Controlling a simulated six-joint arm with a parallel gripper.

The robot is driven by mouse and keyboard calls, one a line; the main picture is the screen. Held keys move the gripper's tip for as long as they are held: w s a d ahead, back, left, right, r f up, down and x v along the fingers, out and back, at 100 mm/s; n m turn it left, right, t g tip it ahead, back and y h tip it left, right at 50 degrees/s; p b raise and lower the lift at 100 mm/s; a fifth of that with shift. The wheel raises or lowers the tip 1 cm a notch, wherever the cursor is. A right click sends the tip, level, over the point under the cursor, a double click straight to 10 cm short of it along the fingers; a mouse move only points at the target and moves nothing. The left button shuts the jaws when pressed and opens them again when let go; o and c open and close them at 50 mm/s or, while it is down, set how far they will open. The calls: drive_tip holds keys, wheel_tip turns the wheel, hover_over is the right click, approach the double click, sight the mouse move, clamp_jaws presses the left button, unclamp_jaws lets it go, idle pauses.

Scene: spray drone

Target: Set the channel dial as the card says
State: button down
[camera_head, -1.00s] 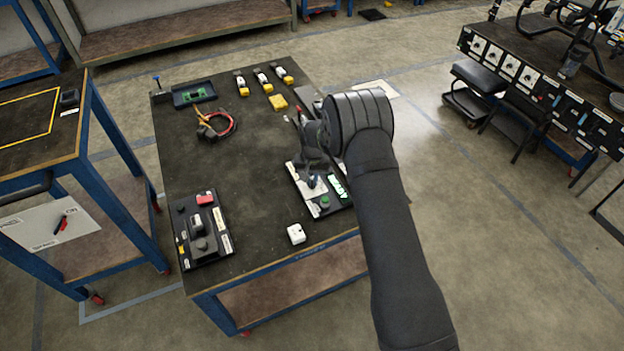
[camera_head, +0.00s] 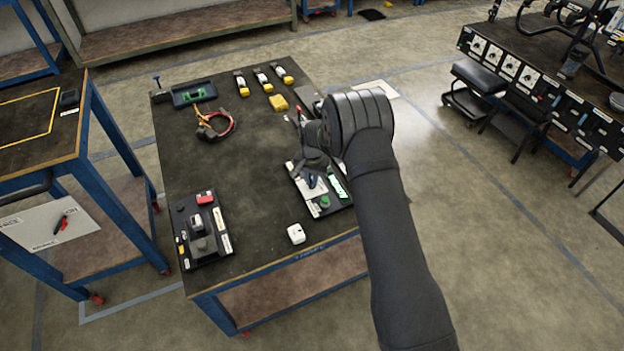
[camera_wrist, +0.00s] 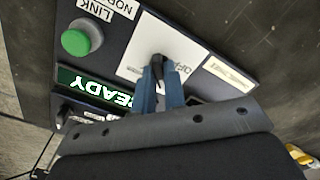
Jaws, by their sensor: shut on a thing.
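The control panel (camera_head: 304,203) lies near the right front edge of the workbench, partly hidden by my arm in the head view. In the wrist view it shows a green button (camera_wrist: 76,43), a lit display (camera_wrist: 97,88) reading "READY" and a white dial plate (camera_wrist: 140,40) with partly hidden letters. My gripper (camera_wrist: 160,76) is shut on the small dark dial knob (camera_wrist: 158,64) in that plate. Its blue fingers and body cover part of the plate, so the pointer's setting is unclear. I cannot make out a card with a channel.
A black box (camera_head: 203,238) with a red part sits at the bench's left front. The middle of the bench is clear.

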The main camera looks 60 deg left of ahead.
drive_tip(key=c, duration=1.5)
unclamp_jaws()
wheel_tip(320, 180, up, 18)
drive_tip(key=shift+f, duration=0.25)
wheel_tip(320, 180, down, 18)
drive_tip(key=shift+r, duration=0.25)
drive_tip(key=shift+r, duration=0.1)
